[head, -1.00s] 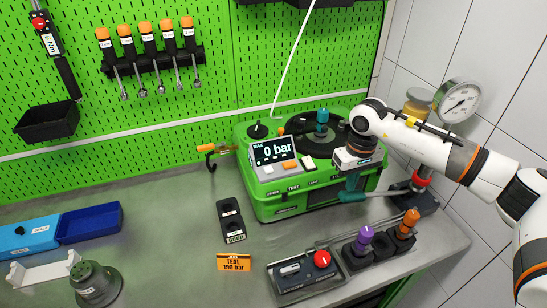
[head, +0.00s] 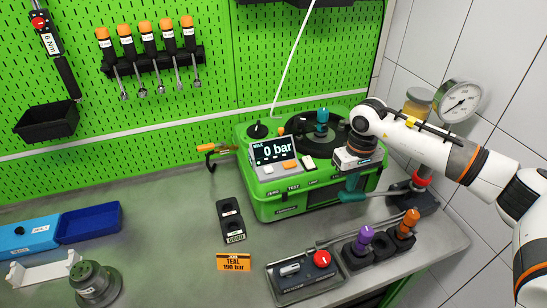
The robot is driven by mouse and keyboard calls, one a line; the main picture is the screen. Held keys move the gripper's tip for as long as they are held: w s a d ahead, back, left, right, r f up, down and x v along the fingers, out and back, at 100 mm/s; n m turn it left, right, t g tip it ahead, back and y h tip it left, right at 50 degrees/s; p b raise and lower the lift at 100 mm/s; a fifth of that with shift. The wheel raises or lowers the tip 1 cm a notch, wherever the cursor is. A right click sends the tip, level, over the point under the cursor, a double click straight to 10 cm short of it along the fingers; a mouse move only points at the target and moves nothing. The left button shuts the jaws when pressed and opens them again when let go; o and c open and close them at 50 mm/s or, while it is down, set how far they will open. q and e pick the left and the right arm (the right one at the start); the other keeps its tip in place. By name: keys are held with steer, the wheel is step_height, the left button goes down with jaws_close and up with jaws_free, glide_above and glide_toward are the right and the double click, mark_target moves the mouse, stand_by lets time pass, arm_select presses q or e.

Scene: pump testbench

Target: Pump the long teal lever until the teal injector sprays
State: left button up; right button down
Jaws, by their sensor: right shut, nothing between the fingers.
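The long lever's teal grip (head: 352,196) sticks out to the left in front of the green test unit, and its rod runs right to the pump base (head: 425,200) with a red ring. My right gripper (head: 351,184) points down at the teal grip with its fingers shut and empty. It is just above or touching the grip; I cannot tell which. The teal injector (head: 321,121) stands upright on the unit's dark round top, and no spray shows. The display (head: 273,151) reads 0 bar. My left gripper is out of view.
The green test unit (head: 290,205) stands behind the grip. A black rack (head: 378,247) with purple and orange injectors and a tray (head: 338,284) with a red knob lie in front. A card (head: 234,262) reads TEAL 190 bar. A gauge (head: 461,101) is at right.

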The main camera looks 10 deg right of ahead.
steer(key=shift+f+b, duration=3.4)
steer(key=shift+f, duration=0.7)
steer(key=shift+r+p, duration=1.5)
steer(key=shift+r, duration=1.85)
steer(key=shift+f, duration=0.15)
